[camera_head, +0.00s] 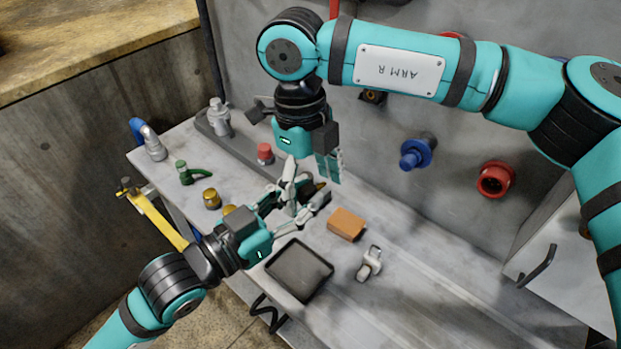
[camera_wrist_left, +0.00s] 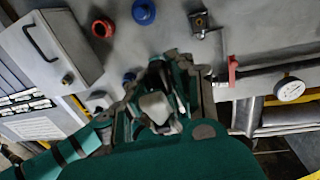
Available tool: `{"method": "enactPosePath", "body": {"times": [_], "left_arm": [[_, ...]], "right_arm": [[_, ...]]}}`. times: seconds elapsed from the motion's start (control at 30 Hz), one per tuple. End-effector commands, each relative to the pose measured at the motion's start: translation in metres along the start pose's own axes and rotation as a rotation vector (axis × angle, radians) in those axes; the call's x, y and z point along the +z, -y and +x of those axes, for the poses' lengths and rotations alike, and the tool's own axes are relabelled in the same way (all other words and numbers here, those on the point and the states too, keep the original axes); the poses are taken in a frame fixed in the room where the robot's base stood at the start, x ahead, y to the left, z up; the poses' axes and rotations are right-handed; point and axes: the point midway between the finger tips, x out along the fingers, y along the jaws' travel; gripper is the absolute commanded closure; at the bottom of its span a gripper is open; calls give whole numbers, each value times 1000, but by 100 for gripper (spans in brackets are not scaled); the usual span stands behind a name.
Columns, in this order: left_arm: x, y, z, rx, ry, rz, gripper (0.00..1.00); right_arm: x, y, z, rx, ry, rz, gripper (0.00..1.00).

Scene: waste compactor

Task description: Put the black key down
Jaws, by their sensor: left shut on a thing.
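My left gripper (camera_head: 303,207) reaches in from the left over the grey worktop (camera_head: 420,285), just behind the black tray. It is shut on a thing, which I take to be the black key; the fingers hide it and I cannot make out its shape. In the left wrist view the closed fingers (camera_wrist_left: 158,105) fill the middle, with a pale grey block-like shape between them. My right gripper (camera_head: 312,180) points down right beside the left fingertips. The two overlap in the head view, so I cannot tell whether they touch or how far the right one is open.
A shallow black tray (camera_head: 299,271) lies in front of my left gripper. An orange-brown block (camera_head: 346,224) and a grey metal part (camera_head: 370,263) lie right of it. A red-capped part (camera_head: 265,153), a green-handled valve (camera_head: 190,173) and brass pieces (camera_head: 211,198) stand left. The front right worktop is clear.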

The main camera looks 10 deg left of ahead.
Motion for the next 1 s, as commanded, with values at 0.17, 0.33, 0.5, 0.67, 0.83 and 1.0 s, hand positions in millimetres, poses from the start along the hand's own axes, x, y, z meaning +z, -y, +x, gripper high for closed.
{"method": "enactPosePath", "body": {"times": [0.17, 0.33, 0.5, 0.67, 0.83, 1.0], "left_arm": [[0, 0, 0, 0, 0, 0, 100], [0, 0, 0, 0, 0, 0, 100], [0, 0, 0, 0, 0, 0, 72], [0, 0, 0, 0, 0, 0, 54], [0, 0, 0, 0, 0, 0, 54], [12, 0, 2, 2, 26, 5, 54]], "right_arm": [[0, 0, 0, 0, 0, 0, 47], [0, -1, 0, 1, -1, -1, 70], [0, -1, 0, 2, 0, -3, 83], [0, -1, 0, 1, 0, -1, 83], [0, 0, 0, 1, 0, -1, 83], [0, 0, 0, 1, 0, 0, 83]]}}
